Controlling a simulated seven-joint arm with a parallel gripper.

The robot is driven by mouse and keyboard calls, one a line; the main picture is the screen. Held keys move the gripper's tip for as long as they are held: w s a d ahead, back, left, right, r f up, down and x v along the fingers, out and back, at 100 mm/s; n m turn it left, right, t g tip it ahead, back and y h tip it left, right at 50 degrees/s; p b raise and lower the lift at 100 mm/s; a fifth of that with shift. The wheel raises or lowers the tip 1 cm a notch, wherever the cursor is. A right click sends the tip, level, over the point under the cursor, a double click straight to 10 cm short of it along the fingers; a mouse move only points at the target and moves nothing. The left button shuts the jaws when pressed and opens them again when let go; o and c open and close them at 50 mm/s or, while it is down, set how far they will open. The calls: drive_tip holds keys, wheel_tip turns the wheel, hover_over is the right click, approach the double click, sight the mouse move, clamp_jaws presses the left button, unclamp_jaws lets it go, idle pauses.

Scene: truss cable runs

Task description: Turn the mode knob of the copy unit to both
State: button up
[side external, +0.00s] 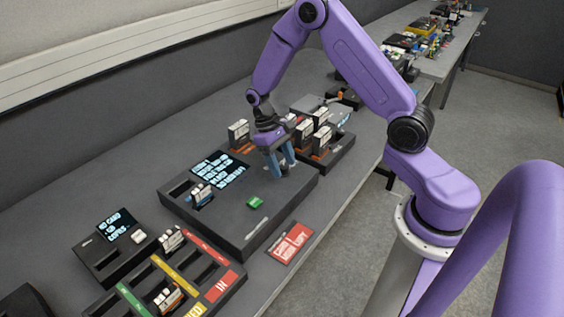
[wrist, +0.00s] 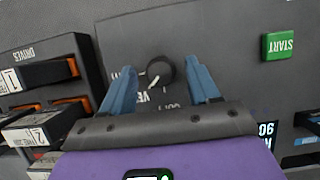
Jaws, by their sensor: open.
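The copy unit (side external: 225,218) is a wide dark box on the table, with a lit screen (side external: 220,168) and a green START button (side external: 255,202). The button also shows in the wrist view (wrist: 278,46). The mode knob (wrist: 161,70) is a round dark knob with a white pointer mark toward the lower left in the wrist view. White lettering near it is partly hidden by my gripper and not fully readable. My gripper (wrist: 160,67) is open, with one blue finger on each side of the knob, apart from it. In the side view my gripper (side external: 279,166) is low over the unit's far right part and hides the knob.
A drives unit (wrist: 45,80) with cartridges stands close beside the copy unit. A smaller screen box (side external: 110,248) and a tray with coloured strips (side external: 178,275) sit at the front left. A red sign (side external: 290,243) lies by the table's right edge.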

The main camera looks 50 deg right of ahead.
drive_tip(key=shift+f, duration=0.1)
drive_tip(key=c, duration=1)
drive_tip(key=shift+m, duration=0.3)
drive_tip(key=m+y, duration=0.1)
drive_tip(key=m, duration=0.2)
drive_tip(key=shift+d+m+y, duration=0.1)
drive_tip(key=shift+m+y, duration=0.2)
drive_tip(key=shift+y, duration=0.1)
drive_tip(key=shift+d+m+t+y, duration=0.1)
drive_tip(key=shift+m+t+y, duration=0.25)
drive_tip(key=shift+m, duration=0.8)
drive_tip(key=shift+m+t+y, duration=0.35)
drive_tip(key=shift+m, duration=0.8)
drive_tip(key=o, duration=1)
